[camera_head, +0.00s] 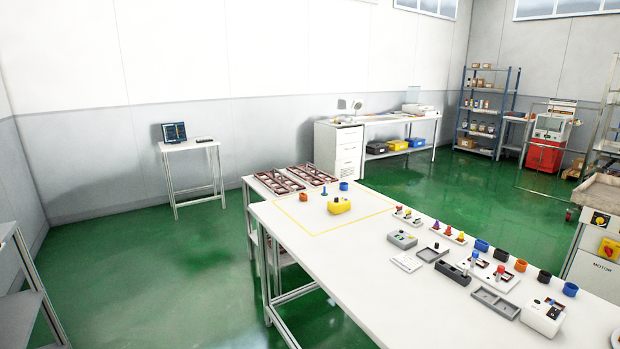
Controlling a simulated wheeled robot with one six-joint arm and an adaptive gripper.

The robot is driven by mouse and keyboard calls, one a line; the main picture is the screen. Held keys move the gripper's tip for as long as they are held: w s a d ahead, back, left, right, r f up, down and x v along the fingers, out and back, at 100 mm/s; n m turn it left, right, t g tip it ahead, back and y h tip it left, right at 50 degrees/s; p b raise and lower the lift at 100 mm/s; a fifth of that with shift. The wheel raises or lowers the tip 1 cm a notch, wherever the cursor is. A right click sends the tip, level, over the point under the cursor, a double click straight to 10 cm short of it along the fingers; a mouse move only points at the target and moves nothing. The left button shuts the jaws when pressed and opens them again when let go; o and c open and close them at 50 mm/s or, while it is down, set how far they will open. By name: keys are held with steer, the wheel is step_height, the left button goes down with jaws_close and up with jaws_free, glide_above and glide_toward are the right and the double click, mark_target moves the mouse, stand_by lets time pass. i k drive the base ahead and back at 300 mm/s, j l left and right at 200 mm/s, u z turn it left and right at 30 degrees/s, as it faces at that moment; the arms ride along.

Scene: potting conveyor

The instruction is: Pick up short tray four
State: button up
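No readable number shows on any tray, so I cannot tell which one is short tray four. A short dark grey tray (433,254) lies empty on the white table (340,262). A longer grey tray (496,303) with compartments lies nearer the right front. Two narrow pale holders, one at the back (408,216) and one to its right (448,233), carry small coloured pieces. Dark red racks (274,182) lie at the table's far left end. My gripper is not in view.
Grey and white devices, including a white box (543,315), and several coloured cups (570,289) crowd the right side. The table's left front is bare. Green floor (190,265) is open to the left.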

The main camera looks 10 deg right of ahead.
mark_target(308, 172)
steer(key=z, duration=0.55)
steer(key=j+z, duration=0.15)
steer(key=z, duration=0.4)
steer(key=j+z, duration=0.1)
steer(key=z, duration=1)
steer(key=j+z, duration=0.15)
steer(key=z, duration=0.9)
steer(key=k+z, duration=0.1)
steer(key=z, duration=0.45)
steer(key=j+z, duration=0.1)
steer(key=z, duration=0.45)
steer(key=k+j+z, duration=0.1)
steer(key=k+z, duration=0.5)
steer(key=k+j+z, duration=0.1)
steer(key=k, duration=1.2)
steer(key=k+j+z, duration=0.1)
steer(key=k, duration=2.55)
steer(key=k+z, duration=0.15)
steer(key=k, duration=1.15)
steer(key=k+u, duration=0.25)
steer(key=k, duration=0.15)
steer(key=k+j+u, duration=0.1)
steer(key=k+u, duration=0.15)
steer(key=k, duration=0.2)
steer(key=k+j+u, duration=0.55)
steer(key=k, duration=0.25)
steer(key=l, duration=0.1)
